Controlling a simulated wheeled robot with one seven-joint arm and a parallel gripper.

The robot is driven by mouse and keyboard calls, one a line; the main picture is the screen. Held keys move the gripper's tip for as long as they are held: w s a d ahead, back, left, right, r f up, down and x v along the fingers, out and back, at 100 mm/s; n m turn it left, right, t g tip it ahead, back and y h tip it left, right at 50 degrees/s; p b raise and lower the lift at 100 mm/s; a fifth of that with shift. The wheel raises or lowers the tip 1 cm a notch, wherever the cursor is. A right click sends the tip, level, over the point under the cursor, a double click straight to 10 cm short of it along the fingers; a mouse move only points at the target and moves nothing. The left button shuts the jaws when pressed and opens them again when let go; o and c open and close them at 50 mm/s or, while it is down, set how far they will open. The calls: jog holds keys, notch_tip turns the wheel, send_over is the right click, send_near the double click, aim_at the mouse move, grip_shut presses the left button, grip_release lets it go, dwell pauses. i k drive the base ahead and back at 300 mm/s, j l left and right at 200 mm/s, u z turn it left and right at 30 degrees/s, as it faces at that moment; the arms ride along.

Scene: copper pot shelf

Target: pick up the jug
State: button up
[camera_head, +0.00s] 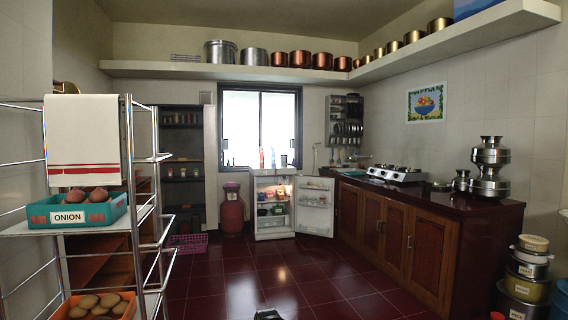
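I cannot tell for sure which vessel is the jug. A small steel pot (461,181) stands on the dark counter at the right. To its right are tall stacked steel vessels (490,168) with narrow necks and wide bellies. Small bottles (267,158) stand on top of the open fridge, too small to make out. Only a small dark part of my own body shows at the bottom middle edge. No gripper fingers can be seen, and nothing held is visible.
A wire rack (146,208) with an onion crate (78,210) stands close on the left. The counter (395,193) with a stove (396,173) runs along the right. Stacked tins (527,275) stand at the near right. The red tiled floor (270,280) between is clear.

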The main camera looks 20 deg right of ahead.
aim_at(283, 157)
jog(key=i+l+z, duration=0.2)
jog(key=i, duration=0.15)
jog(key=i+z, duration=0.25)
jog(key=i, duration=0.15)
jog(key=i+z, duration=0.2)
jog(key=i, duration=3.5)
jog(key=i+z, duration=0.15)
jog(key=i, duration=0.4)
jog(key=i+j+z, duration=0.15)
jog(key=i, duration=0.4)
jog(key=i+j+z, duration=0.2)
jog(key=i, duration=0.35)
